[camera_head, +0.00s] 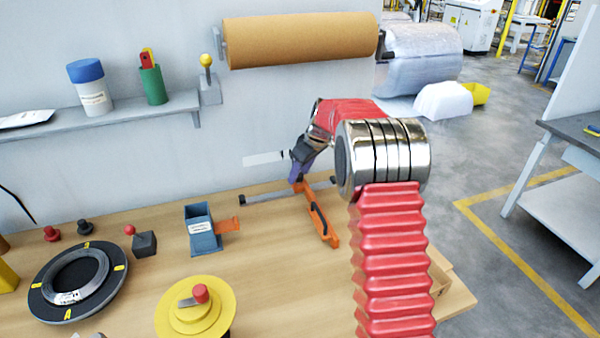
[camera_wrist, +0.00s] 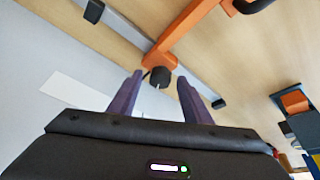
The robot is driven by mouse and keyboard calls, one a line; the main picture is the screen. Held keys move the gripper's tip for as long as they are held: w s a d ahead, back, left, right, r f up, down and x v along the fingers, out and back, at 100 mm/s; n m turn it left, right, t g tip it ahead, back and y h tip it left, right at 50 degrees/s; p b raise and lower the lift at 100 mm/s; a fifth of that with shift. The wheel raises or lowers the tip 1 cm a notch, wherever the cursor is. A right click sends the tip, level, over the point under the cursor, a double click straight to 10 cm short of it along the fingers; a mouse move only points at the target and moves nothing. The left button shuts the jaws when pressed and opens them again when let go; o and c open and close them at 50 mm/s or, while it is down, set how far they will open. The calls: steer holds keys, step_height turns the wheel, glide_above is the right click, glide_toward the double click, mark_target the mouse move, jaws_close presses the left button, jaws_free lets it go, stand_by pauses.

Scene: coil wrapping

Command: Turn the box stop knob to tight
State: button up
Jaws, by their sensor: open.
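The box stop is an orange bar (camera_head: 322,222) on a grey rail (camera_head: 262,197) on the bench; the orange bar also crosses the top of the wrist view (camera_wrist: 185,28). A black knob (camera_wrist: 160,77) sits by the end of the orange bar. My gripper (camera_wrist: 160,79) is open, its purple fingers on either side of the knob in the picture; I cannot tell whether they touch it. In the head view my gripper (camera_head: 297,172) points down at the rail and hides the knob. The knob's setting cannot be read.
A blue-grey holder (camera_head: 200,243) with an orange tab stands left of the rail. Further left are a black-rimmed coil (camera_head: 40,285), a small red-knobbed block (camera_head: 144,243) and a yellow disc (camera_head: 170,312). The wall with a brown paper roll (camera_head: 300,40) rises behind.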

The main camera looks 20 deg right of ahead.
steer(key=shift+c, duration=0.5)
steer(key=c, duration=0.9)
steer(key=shift+c, duration=0.2)
